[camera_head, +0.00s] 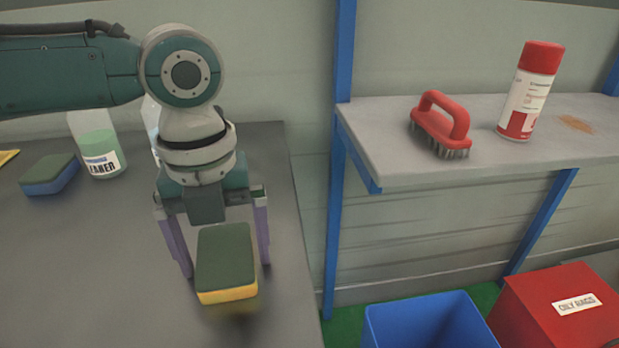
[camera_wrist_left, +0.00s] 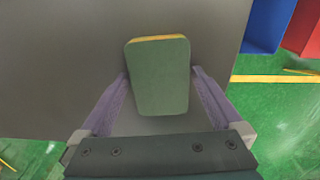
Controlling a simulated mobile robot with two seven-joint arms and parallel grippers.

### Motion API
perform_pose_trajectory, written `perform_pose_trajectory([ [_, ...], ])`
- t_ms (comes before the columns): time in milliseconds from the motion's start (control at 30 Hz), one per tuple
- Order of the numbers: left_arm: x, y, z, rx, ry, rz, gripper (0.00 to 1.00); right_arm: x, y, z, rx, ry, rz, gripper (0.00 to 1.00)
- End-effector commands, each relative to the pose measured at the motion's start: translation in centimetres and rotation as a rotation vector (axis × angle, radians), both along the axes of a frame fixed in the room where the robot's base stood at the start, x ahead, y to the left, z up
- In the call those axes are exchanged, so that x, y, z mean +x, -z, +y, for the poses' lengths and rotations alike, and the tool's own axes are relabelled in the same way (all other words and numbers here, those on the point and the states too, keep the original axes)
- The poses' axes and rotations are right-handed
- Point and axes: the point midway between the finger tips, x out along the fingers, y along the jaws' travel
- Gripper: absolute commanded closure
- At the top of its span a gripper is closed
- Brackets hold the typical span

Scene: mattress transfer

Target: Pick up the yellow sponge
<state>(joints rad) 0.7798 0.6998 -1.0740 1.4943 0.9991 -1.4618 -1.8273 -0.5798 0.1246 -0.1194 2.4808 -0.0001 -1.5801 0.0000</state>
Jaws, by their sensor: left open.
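The yellow sponge (camera_head: 227,262) has a dark green top and a yellow lower layer. It is at the front right of the grey table. It also shows in the left wrist view (camera_wrist_left: 160,80), with its yellow edge at the far end. My left gripper (camera_head: 226,267) points down over it and is open, one purple finger on each side of the sponge. In the left wrist view, the fingertips (camera_wrist_left: 160,73) are close to its sides; I cannot tell whether they touch. My right gripper is not in view.
On the grey table (camera_head: 90,270) stand a blue-and-green sponge (camera_head: 50,174) and a cleaner bottle (camera_head: 99,150). A shelf at right holds a red brush (camera_head: 440,122) and a spray can (camera_head: 529,92).

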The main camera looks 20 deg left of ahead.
Motion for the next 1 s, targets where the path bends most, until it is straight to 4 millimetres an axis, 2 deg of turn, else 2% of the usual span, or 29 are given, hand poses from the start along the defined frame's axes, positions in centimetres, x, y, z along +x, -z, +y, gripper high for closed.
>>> perform_pose_trajectory([
  [100,0.01,-0.04,-0.01,0.0,0.0,0.0,0.0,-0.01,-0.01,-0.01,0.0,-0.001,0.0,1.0],
  [733,0.01,-0.08,0.0,0.0,0.0,0.0,0.71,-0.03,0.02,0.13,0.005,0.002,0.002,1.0],
  [1000,0.03,-0.22,0.0,0.0,0.0,0.0,0.72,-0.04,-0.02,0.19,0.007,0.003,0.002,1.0],
])
